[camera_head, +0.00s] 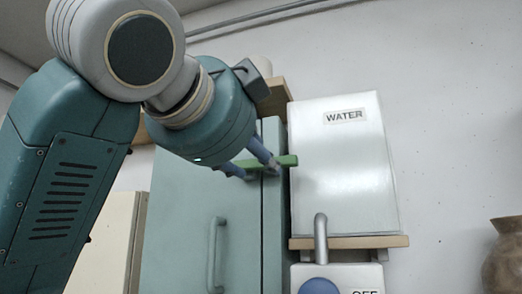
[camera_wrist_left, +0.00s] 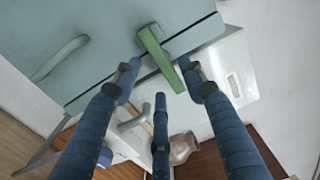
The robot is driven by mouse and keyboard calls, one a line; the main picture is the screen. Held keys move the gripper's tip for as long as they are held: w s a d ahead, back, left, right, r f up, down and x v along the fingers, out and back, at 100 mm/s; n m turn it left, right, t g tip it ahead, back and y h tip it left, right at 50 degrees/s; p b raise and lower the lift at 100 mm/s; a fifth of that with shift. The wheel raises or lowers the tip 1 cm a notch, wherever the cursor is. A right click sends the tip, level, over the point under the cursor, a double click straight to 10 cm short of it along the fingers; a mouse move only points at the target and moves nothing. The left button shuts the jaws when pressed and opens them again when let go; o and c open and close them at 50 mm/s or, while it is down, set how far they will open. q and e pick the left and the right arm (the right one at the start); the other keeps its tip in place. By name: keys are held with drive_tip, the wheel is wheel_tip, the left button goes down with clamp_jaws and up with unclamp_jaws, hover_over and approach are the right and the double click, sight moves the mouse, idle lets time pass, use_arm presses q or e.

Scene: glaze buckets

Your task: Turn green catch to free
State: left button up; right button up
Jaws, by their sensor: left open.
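The green catch (camera_head: 288,160) is a short bar on the upper right edge of a pale green cabinet door (camera_head: 190,220). In the head view it lies nearly level across the seam between the door and the cabinet side. My left gripper (camera_head: 259,171) is at the catch, its fingers partly covering the catch's left part. In the left wrist view the catch (camera_wrist_left: 160,58) runs between the open blue fingers (camera_wrist_left: 160,84). I cannot tell whether any finger touches it. My right gripper is not in view.
A white WATER tank (camera_head: 345,165) stands close right of the catch on a wooden shelf (camera_head: 350,242). A grey pipe (camera_head: 321,238) and a box marked OFF (camera_head: 365,278) with a blue knob (camera_head: 318,287) are below. The door handle (camera_head: 215,255) is lower left. A clay pot (camera_head: 505,258) is far right.

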use_arm(q)
drive_tip(key=p+x, duration=0.1)
drive_tip(key=x, duration=0.2)
drive_tip(key=shift+w+d, duration=0.1)
drive_tip(key=shift+w, duration=0.2)
drive_tip(key=c, duration=0.3)
clamp_jaws()
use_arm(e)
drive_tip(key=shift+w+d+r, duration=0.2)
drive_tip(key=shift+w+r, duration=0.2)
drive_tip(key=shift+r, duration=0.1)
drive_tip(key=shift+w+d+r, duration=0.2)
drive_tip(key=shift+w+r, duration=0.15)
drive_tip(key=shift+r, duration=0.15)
